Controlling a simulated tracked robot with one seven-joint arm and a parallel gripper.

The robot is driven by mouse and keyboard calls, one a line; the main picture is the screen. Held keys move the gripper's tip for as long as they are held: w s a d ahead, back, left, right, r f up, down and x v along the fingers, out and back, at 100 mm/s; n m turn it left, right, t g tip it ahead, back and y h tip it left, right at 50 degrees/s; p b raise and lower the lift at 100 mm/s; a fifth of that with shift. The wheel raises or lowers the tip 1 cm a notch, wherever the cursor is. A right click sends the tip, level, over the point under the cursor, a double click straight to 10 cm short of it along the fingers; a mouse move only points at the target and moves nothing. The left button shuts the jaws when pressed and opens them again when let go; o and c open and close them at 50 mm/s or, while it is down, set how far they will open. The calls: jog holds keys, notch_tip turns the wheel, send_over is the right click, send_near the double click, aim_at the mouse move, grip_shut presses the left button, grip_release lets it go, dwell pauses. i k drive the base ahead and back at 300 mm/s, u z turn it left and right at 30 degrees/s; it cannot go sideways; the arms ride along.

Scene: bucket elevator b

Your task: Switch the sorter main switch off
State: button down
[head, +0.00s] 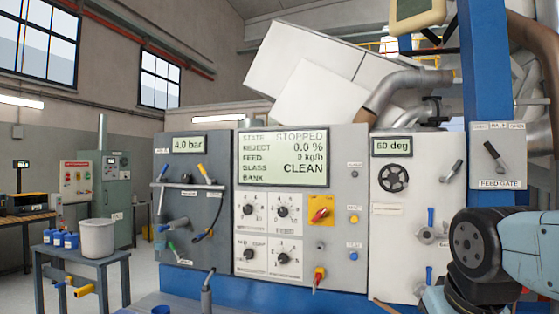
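The sorter panel (360,260) stands in the middle of the head view, with a grey-green display (284,158) reading STOPPED, reject 0.0 %, feed 0 kg/h and glass CLEAN. My arm shows at the lower right, apart from the switch; my gripper is not visible.
Black knobs (282,212) sit left of the switch, yellow (354,220) and blue (353,257) buttons right of it. A grey panel with hoses (205,245) is at left, a white panel with a handwheel (393,178) at right. A blue post (487,80) rises beside my arm.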

aim_at(320, 214)
jog(key=z, duration=0.05)
jog(key=k, duration=0.65)
jog(key=u, duration=0.6)
jog(key=i, duration=1.75)
jog(key=z, duration=0.5)
